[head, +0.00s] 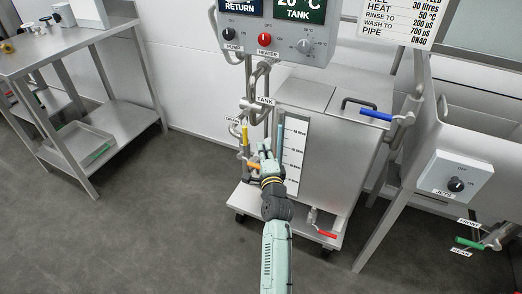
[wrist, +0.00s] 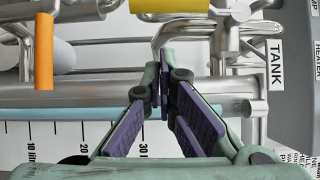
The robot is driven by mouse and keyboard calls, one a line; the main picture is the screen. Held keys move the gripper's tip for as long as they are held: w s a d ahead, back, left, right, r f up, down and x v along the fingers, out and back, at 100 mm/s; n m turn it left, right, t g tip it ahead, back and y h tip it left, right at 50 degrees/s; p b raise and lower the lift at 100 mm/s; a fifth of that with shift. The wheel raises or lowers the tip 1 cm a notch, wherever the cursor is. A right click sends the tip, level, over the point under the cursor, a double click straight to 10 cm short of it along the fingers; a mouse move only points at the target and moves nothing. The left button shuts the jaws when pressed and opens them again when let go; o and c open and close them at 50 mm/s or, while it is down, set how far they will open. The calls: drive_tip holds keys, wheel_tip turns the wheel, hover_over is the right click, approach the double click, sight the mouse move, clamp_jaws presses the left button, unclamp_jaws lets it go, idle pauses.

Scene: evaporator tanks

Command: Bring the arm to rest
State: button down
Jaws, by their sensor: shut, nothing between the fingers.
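My gripper (head: 264,150) is in front of the steel tank (head: 345,145), beside its pipes and level scale. Its fingertips meet in the wrist view (wrist: 161,92), with nothing held between them. The arm reaches forward from the bottom of the head view. The yellow handle (head: 245,136) and the orange handle (head: 255,165) are close to the gripper's left; the orange one is also in the wrist view (wrist: 44,50). I cannot tell whether the gripper touches the pipework.
The control box (head: 270,38) hangs above the pipes. A blue handle (head: 376,115) and a red handle (head: 326,234) are at the tank's right and bottom. The jets box (head: 455,178) is further right. A steel table (head: 75,45) stands at left, with clear floor between.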

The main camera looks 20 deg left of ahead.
drive_tip(key=b+v, duration=0.1)
drive_tip(key=v, duration=0.8)
drive_tip(key=shift+s+d, duration=0.15)
drive_tip(key=shift+s, duration=0.05)
